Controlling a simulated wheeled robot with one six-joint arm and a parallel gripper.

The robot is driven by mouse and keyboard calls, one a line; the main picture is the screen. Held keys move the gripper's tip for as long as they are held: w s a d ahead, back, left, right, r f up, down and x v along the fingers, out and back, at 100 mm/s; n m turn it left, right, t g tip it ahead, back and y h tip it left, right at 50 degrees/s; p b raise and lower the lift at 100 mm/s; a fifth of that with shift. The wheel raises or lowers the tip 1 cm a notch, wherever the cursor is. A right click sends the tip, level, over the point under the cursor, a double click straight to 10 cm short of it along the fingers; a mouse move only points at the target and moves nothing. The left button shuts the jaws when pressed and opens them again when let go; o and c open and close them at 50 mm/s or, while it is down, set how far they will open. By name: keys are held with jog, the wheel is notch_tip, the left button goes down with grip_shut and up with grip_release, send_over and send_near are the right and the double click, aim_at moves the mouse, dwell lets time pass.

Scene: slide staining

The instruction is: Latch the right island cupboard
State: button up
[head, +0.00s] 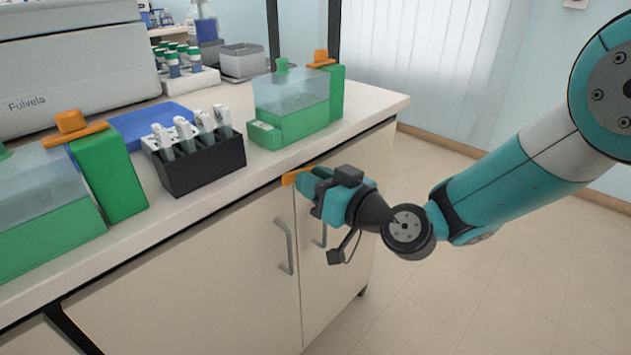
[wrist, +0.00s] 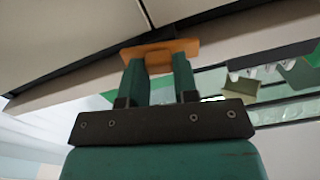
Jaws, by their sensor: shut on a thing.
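The right island cupboard (head: 335,215) has two pale doors, both flush, with grey bar handles (head: 286,247). An orange latch (head: 291,178) sits at the top of the doors, just under the counter edge. My gripper (head: 306,180) is at the latch. In the wrist view my gripper's two fingers (wrist: 158,75) are at the orange latch (wrist: 160,52), shut on it. The gripper hides part of the latch in the head view, so its turn is hard to tell there.
A blue pad (head: 150,120) lies behind. The tiled floor (head: 440,290) on the right is clear.

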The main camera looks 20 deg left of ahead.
jog(key=shift+w+f+m+p, duration=0.1)
jog(key=shift+m+p, duration=1.7)
jog(key=shift+m, duration=6)
jog(key=o, duration=0.9)
jog(key=shift+a, duration=0.1)
jog(key=shift+f, duration=0.1)
jog(key=shift+d, duration=0.2)
